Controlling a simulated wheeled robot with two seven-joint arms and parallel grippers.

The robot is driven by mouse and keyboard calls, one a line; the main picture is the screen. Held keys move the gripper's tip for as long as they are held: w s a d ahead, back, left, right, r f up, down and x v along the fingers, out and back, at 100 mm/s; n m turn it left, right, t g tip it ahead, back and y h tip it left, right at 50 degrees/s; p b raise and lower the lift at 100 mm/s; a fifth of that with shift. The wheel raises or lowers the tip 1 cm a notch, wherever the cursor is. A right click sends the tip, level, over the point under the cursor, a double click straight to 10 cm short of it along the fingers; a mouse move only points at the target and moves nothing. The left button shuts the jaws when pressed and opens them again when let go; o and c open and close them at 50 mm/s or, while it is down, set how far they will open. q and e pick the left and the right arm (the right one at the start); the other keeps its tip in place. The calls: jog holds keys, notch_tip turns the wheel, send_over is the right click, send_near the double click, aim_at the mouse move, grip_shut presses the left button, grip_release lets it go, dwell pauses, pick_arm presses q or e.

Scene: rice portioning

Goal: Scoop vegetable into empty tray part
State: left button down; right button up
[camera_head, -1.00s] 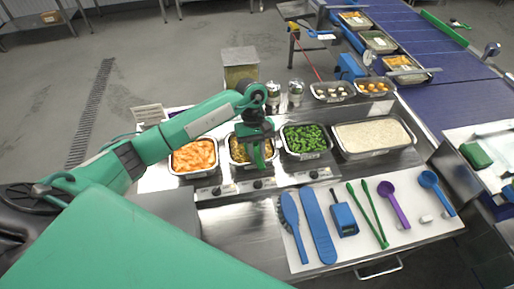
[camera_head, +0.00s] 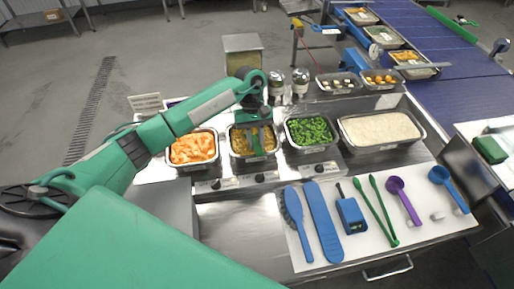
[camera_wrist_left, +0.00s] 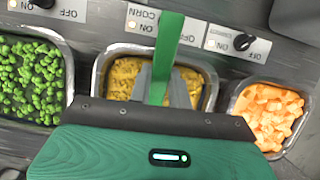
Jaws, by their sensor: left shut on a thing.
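My left gripper (camera_head: 253,122) is over the corn container (camera_head: 233,154) and shut on a green tool (camera_head: 257,141). In the left wrist view the gripper (camera_wrist_left: 168,93) holds the tool's flat green handle (camera_wrist_left: 168,50), with yellow corn (camera_wrist_left: 125,75) behind it. The tool's lower end is hidden, so I cannot tell whether it touches the corn. Green peas or beans (camera_head: 309,131) fill the container to the right, and orange carrot pieces (camera_head: 191,148) the one to the left. Small trays with food (camera_head: 340,84) (camera_head: 381,80) stand at the back. My right gripper is out of view.
A large rice container (camera_head: 380,128) stands right of the green vegetables. Shakers (camera_head: 300,83) stand behind. A blue conveyor (camera_head: 455,100) is at right.

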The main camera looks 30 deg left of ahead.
pick_arm(q)
jog(key=shift+w+a, duration=0.1)
jog(key=shift+r, duration=0.15)
jog(key=shift+r, duration=1.45)
jog(key=shift+r+p, duration=0.55)
jog(key=shift+r, duration=2.25)
